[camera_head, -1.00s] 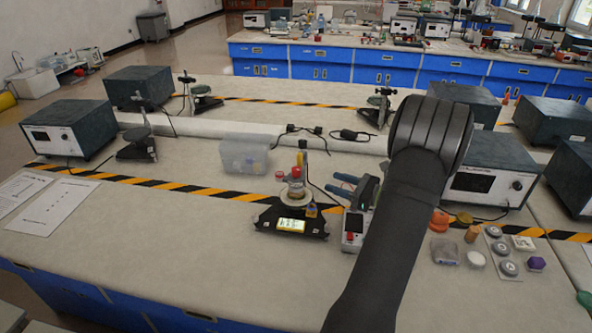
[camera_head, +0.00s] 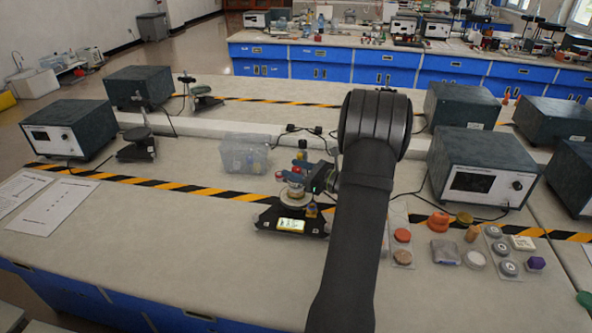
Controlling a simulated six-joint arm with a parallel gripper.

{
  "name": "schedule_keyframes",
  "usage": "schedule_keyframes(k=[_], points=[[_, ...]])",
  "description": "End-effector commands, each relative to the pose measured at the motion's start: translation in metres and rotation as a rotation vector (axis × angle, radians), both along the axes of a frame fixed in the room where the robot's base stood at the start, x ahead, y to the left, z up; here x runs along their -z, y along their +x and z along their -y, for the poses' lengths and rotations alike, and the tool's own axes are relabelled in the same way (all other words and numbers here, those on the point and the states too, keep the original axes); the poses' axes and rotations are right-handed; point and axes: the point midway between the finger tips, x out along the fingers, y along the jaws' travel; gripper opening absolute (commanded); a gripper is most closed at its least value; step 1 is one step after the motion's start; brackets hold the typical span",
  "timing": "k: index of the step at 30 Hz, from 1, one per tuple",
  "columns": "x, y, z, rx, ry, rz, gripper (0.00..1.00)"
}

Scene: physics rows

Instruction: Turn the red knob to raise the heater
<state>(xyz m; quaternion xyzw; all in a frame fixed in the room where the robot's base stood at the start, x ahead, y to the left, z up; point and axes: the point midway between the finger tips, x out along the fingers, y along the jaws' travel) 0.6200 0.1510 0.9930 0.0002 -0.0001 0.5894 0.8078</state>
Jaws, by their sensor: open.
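The device with a black base (camera_head: 262,222) and a lit yellow display (camera_head: 291,225) stands on the bench left of my arm. A round pale plate and a small cylinder sit above the base. The red knob (camera_head: 296,171) shows as a small red spot at the top of the cylinder. The fingers appear to lie on either side of the knob; contact is too small to tell. I cannot make out which part is the heater.
A clear plastic bin (camera_head: 245,155) stands behind and left of the device. A dark instrument box (camera_head: 482,170) stands on the right. Several small discs and blocks, including an orange disc (camera_head: 402,235), lie right of my arm.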

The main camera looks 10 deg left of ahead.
Motion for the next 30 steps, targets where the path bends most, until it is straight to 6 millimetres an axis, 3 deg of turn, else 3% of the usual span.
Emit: schedule_keyframes(k=[3, 9, 20, 30], points=[[0.0001, 0.0000, 0.0003, 0.000, 0.000, 0.000, 0.43], [0.0001, 0.0000, 0.0004, 0.000, 0.000, 0.000, 0.04], [0.0009, 0.0004, 0.0008, -0.053, -0.001, 0.001, 0.04], [0.0015, 0.0008, 0.0010, -0.286, -0.001, 0.001, 0.04]])
